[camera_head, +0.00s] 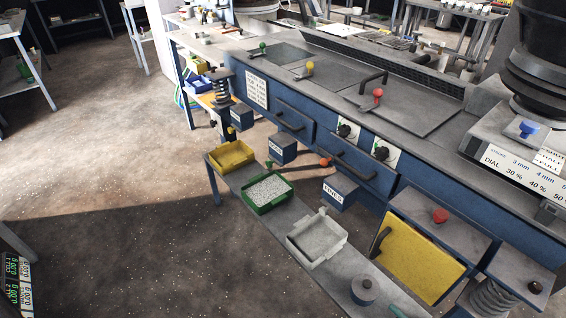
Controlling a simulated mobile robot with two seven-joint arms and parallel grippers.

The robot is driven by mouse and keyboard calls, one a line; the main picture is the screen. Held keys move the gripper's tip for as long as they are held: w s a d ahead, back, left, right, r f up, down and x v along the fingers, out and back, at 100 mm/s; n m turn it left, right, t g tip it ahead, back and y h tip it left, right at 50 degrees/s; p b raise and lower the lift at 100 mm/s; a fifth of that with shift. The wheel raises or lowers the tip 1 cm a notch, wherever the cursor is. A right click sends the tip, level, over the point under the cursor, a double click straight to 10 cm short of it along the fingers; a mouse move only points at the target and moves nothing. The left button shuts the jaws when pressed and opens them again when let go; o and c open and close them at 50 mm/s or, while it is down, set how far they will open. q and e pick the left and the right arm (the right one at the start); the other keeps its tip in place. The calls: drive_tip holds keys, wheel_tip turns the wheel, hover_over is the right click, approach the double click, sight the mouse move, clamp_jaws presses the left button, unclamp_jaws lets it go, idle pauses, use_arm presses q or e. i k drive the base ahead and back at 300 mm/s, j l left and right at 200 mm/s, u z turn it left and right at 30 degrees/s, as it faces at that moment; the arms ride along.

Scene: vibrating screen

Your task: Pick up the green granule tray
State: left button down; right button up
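The green granule tray (283,200) sits on a long grey shelf in front of the blue machine. It is filled with pale granules. A yellow tray (231,156) stands to its upper left and a whitish-grey tray (318,239) to its lower right, both on the same shelf and apart from it. Neither of my grippers shows in the head view.
The narrow shelf (345,277) carries the trays and a small grey knobbed weight (364,289). Blue spouts, including one block (340,192), overhang its back side. A yellow panel (418,261) stands at right. The floor (120,180) to the left is open.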

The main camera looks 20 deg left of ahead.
sight(264, 193)
drive_tip(key=u, duration=0.9)
drive_tip(key=i+j+z, duration=0.15)
drive_tip(key=z, duration=0.75)
drive_tip(key=i+j+z, duration=0.3)
drive_tip(key=j, duration=0.35)
drive_tip(key=j+z, duration=0.3)
drive_tip(key=j, duration=0.35)
drive_tip(key=j+z, duration=0.3)
drive_tip(key=j, duration=0.45)
drive_tip(key=i, duration=0.05)
